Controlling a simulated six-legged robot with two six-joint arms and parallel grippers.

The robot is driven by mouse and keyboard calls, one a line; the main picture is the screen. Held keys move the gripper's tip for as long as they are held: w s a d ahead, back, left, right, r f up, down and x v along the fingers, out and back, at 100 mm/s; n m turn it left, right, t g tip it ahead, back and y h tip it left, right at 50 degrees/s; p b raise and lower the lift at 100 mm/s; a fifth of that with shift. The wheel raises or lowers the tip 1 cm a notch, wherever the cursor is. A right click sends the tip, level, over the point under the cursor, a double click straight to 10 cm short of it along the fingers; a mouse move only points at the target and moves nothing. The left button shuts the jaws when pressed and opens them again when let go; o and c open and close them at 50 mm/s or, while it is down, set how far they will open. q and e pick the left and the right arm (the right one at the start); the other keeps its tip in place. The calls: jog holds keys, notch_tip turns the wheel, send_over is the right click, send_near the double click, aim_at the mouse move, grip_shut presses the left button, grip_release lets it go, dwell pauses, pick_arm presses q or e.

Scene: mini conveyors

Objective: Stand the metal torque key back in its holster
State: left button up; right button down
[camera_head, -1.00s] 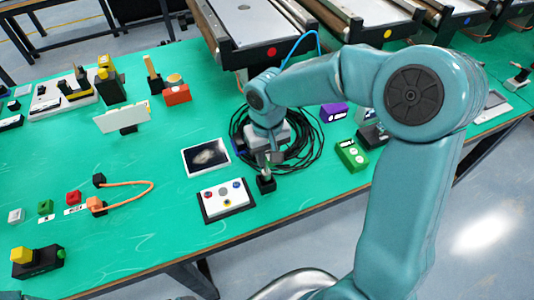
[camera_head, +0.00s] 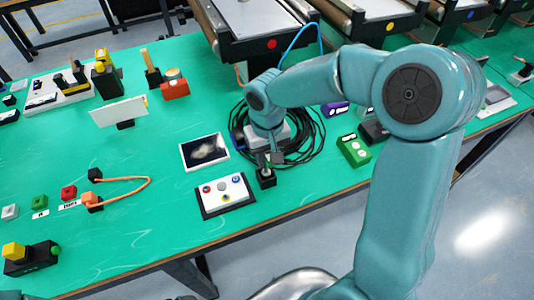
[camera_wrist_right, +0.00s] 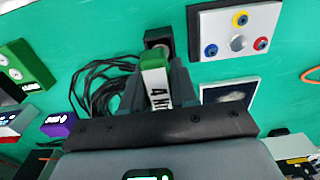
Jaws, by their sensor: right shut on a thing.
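My right gripper (camera_head: 270,157) is over the front of the green table, pointing down, and is shut on the torque key. In the right wrist view the key's top (camera_wrist_right: 155,82), green with a white lettered label, sits between the two dark fingers (camera_wrist_right: 158,95). In the head view a short grey piece of the key (camera_head: 267,169) shows under the fingers. The holster, a small black block (camera_head: 266,181), stands right below it; it also shows in the right wrist view (camera_wrist_right: 157,36). I cannot tell how far the key is inside it. My left gripper is out of view.
A button panel (camera_head: 224,194) stands just left of the holster, with a dark picture card (camera_head: 204,151) behind it. Coiled black cable (camera_head: 309,150) lies behind and right of the gripper. A green box (camera_head: 354,150) is farther right. The table's front edge is close.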

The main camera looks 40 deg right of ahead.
jog(key=shift+f+b, duration=0.7)
jog(key=shift+f, duration=0.2)
jog(key=c, duration=0.8)
grip_release()
jog(key=shift+r, duration=0.1)
notch_tip(320, 180, up, 16)
jog(key=p, duration=0.1)
jog(key=shift+s, duration=0.1)
